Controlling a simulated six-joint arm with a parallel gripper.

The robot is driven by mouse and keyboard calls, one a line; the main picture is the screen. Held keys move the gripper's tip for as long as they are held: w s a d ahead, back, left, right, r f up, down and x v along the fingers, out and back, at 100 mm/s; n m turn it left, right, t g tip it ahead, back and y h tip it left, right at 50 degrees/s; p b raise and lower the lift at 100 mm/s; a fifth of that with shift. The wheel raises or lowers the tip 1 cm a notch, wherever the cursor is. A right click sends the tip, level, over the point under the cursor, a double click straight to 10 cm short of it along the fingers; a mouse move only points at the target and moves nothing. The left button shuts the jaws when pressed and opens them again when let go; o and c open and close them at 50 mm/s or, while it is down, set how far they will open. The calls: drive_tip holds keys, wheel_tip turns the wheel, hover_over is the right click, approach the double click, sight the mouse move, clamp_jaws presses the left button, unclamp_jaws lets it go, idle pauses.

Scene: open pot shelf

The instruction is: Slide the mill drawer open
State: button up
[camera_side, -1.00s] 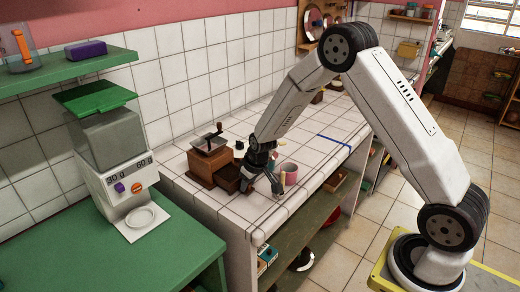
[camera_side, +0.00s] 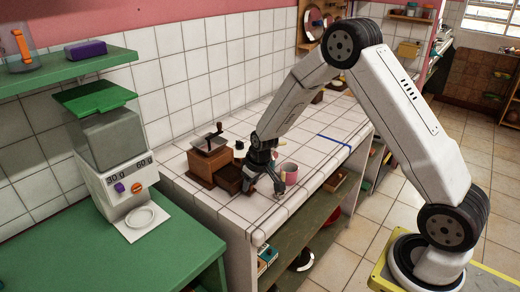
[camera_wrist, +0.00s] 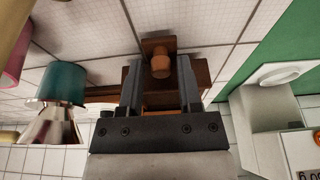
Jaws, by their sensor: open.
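The mill (camera_side: 208,162) is a brown wooden box with a crank on top, standing on the white tiled counter. Its drawer (camera_side: 230,179) sticks out of the mill's right side, partly hidden by my gripper (camera_side: 264,184). In the wrist view, the round wooden knob (camera_wrist: 160,64) lies between the fingertips of my gripper (camera_wrist: 160,70), with a visible gap on each side. The brown wood behind the knob is partly hidden by the fingers.
A pink mug (camera_side: 289,172) stands close to the right of my gripper. A teal and metal item (camera_wrist: 56,100) shows in the wrist view. A white dispenser (camera_side: 117,170) stands on the green table at left.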

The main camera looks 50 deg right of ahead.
drive_tip(key=shift+w+r, duration=0.15)
drive_tip(key=shift+r, duration=1.7)
drive_tip(key=shift+s+a+r, duration=0.25)
drive_tip(key=shift+s+r, duration=0.05)
drive_tip(key=shift+s, duration=0.1)
drive_tip(key=s+a+r, duration=0.3)
drive_tip(key=s, duration=0.7)
drive_tip(key=s+a+r, duration=0.2)
drive_tip(key=s+a, duration=0.1)
drive_tip(key=s, duration=0.7)
drive_tip(key=shift+r+g, duration=0.4)
